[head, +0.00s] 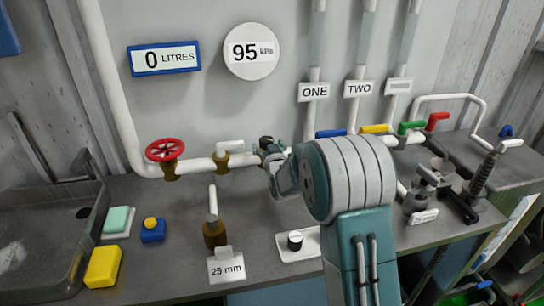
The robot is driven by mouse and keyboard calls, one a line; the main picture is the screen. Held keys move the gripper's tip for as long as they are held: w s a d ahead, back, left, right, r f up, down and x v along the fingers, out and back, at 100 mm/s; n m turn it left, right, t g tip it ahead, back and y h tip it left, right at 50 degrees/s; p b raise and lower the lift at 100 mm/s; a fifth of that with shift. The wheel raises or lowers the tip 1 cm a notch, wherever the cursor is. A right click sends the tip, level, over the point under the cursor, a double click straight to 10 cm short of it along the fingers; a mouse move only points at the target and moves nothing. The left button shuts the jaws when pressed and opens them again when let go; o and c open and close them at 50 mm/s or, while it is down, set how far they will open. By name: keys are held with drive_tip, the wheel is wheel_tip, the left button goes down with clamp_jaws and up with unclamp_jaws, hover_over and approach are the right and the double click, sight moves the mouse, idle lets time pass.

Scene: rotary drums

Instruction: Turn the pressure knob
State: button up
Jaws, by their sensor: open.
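My gripper (270,152) is at the white pipe along the wall, left of the middle of the head view. Its dark fingertips are small and partly hidden by my own wrist, and its jaws are open. I cannot tell whether they touch anything. The round pressure display (252,51) on the wall reads 95 kPa.
A red handwheel (165,149) and a white-handled brass valve (222,158) sit on the pipe. The litres display (164,58) reads 0.

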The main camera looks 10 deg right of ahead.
drive_tip(key=s, duration=0.9)
drive_tip(key=shift+s, duration=0.4)
drive_tip(key=shift+d, duration=0.1)
drive_tip(key=s+r+g, duration=0.6)
drive_tip(key=s, duration=0.7)
drive_tip(key=s+g, duration=0.6)
drive_tip(key=s, duration=1.6)
drive_tip(key=shift+s+f, duration=0.25)
drive_tip(key=shift+s, duration=0.1)
